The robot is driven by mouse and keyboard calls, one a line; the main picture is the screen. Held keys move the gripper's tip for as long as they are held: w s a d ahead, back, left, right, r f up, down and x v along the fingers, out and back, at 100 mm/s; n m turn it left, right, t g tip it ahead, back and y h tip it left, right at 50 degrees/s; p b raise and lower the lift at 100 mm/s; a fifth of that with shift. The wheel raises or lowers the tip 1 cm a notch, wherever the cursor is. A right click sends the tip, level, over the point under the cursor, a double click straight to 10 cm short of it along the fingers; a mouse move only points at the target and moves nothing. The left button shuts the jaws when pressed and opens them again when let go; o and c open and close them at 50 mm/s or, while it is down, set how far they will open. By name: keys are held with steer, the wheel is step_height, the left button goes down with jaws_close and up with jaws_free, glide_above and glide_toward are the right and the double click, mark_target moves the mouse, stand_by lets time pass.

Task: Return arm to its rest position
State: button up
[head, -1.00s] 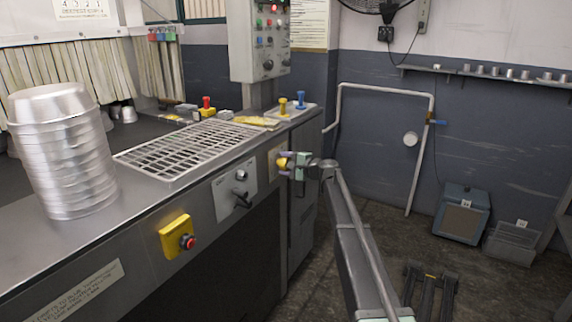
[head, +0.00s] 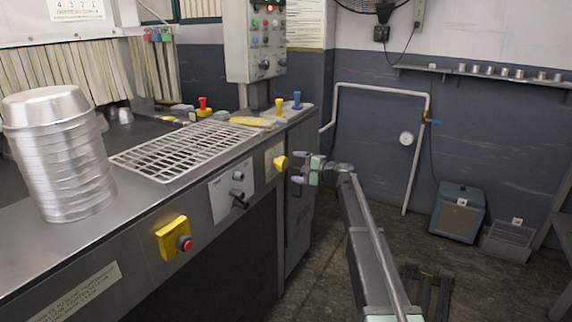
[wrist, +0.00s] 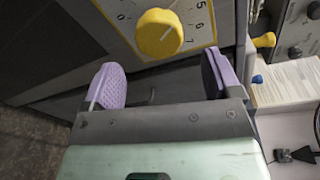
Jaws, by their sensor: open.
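My gripper (head: 298,168) is open and empty beside the front face of the machine counter in the head view. In the wrist view its two purple-padded fingers (wrist: 162,85) stand wide apart. A yellow knob (wrist: 159,33) on a numbered dial plate lies just beyond the fingers, with a visible gap. In the head view the yellow knob (head: 280,163) is just left of the fingertips and not between them. My arm reaches up from the bottom of the head view.
A stack of metal pans (head: 60,150) stands on the counter at left, beside a metal grate (head: 180,150). A yellow box with a red button (head: 173,238) and a black lever (head: 240,199) stick out of the counter front. A blue box (head: 458,212) stands on the floor at right.

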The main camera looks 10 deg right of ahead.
steer(key=v, duration=0.4)
steer(key=s+a+f+n+g+h, duration=0.1)
steer(key=s+f+n+g+h, duration=0.4)
steer(key=s, duration=0.6)
steer(key=s+a+f+n+g+h, duration=0.1)
steer(key=s+f+n+g, duration=0.2)
steer(key=s+f, duration=0.65)
steer(key=s+n+g+h, duration=0.3)
steer(key=s+h, duration=0.4)
steer(key=s, duration=1.8)
step_height(320, 180, up, 25)
steer(key=w+p, duration=0.1)
steer(key=p, duration=2.5)
steer(key=shift+w+d, duration=0.35)
steer(key=shift+d, duration=0.05)
